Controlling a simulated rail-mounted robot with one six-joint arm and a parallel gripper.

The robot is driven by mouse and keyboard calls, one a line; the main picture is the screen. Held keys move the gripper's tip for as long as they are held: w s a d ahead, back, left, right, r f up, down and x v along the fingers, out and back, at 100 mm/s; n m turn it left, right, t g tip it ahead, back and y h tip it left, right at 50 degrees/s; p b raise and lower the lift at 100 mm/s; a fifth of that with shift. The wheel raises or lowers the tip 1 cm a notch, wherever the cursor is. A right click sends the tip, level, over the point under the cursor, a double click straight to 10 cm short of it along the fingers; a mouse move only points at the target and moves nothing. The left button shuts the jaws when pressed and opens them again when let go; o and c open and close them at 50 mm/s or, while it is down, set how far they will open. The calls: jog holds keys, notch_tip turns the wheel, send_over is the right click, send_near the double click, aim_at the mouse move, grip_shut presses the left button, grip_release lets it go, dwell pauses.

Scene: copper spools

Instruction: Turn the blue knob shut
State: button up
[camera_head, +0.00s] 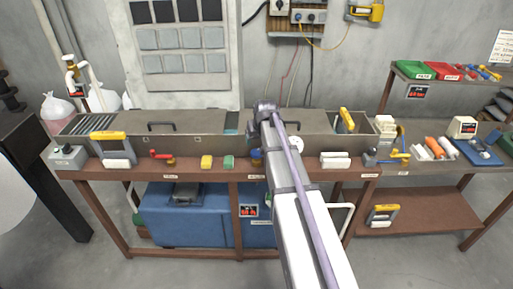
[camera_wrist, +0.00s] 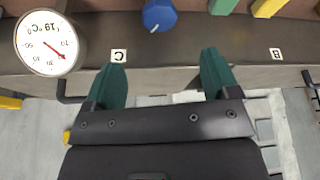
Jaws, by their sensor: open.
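The blue knob (camera_wrist: 159,15) shows at the top middle of the wrist view, cut by the frame's upper edge. A small white mark is on its lower side. In the wrist view the fingertips stop short of the knob, with a gap between. In the head view I cannot make out the gripper's fingers.
A round temperature dial (camera_wrist: 47,43) is beside the knob. A long metal trough (camera_head: 190,145) lies behind. A red-handled valve (camera_head: 163,156) is farther left.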

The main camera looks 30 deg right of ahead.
aim_at(257, 151)
jog(key=b+x, duration=0.9)
jog(key=x, duration=0.1)
jog(key=shift+f+b, duration=0.15)
jog(key=shift+b, duration=0.15)
jog(key=shift+w+d+f+b, duration=0.1)
jog(key=shift+w+f+b, duration=0.1)
jog(key=shift+f+b, duration=0.1)
jog(key=shift+r, duration=0.1)
jog(key=c, duration=0.9)
